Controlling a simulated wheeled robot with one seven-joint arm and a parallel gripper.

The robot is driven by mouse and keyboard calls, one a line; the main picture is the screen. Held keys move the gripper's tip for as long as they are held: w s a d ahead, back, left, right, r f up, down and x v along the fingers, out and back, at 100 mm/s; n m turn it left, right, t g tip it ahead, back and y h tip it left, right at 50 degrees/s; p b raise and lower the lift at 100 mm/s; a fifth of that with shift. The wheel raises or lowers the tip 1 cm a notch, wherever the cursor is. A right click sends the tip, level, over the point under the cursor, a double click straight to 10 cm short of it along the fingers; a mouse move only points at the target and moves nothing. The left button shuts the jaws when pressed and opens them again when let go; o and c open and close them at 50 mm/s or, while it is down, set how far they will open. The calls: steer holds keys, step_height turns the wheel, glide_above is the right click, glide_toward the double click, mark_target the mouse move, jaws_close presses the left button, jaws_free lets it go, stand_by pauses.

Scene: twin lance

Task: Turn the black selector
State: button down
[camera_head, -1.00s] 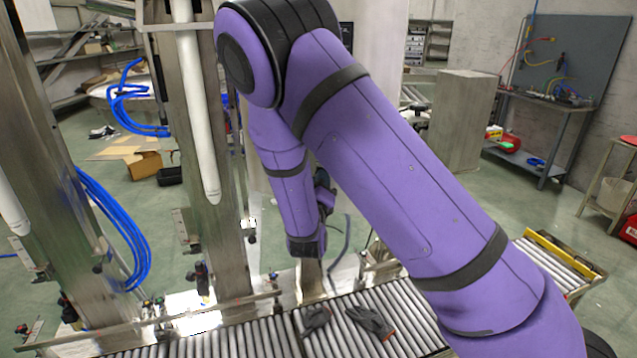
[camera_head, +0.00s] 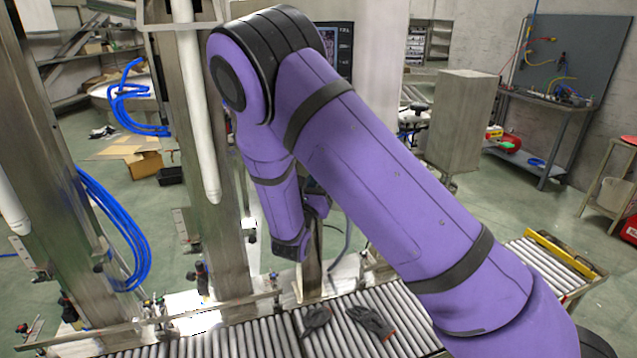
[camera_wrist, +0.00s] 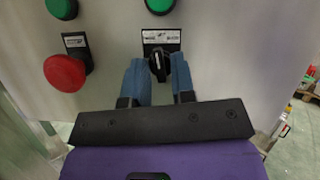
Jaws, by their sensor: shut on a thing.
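The black selector (camera_wrist: 158,63) is on a grey metal panel in the wrist view, with a small label plate (camera_wrist: 161,37) just above it. My gripper (camera_wrist: 158,74) has its two blue fingers on either side of the selector and is shut on it. The selector's knob shows between the fingertips, with a light mark on it. In the head view my purple arm hides the gripper's fingers and the selector.
A red mushroom button (camera_wrist: 65,72) sits left of the selector. Green buttons (camera_wrist: 62,8) are above. In the head view, a roller conveyor (camera_head: 240,340) with dark gloves (camera_head: 371,321) runs below my arm, and steel columns (camera_head: 105,150) stand at left.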

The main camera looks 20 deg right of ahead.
steer(key=m+g+h, duration=0.1)
steer(key=m+g, duration=0.1)
steer(key=m, duration=0.3)
steer(key=m+g+h, duration=0.1)
steer(key=m+g, duration=0.1)
steer(key=m, duration=0.3)
steer(key=m+g+h, duration=0.2)
steer(key=m, duration=0.3)
steer(key=shift+w+a+r, duration=0.1)
steer(key=shift+w+r, duration=0.05)
steer(key=shift+m+g, duration=0.3)
steer(key=shift+g, duration=0.1)
steer(key=c, duration=1.2)
jaws_free()
steer(key=v, duration=1)
steer(key=shift+a+f, duration=0.25)
steer(key=shift+a, duration=0.05)
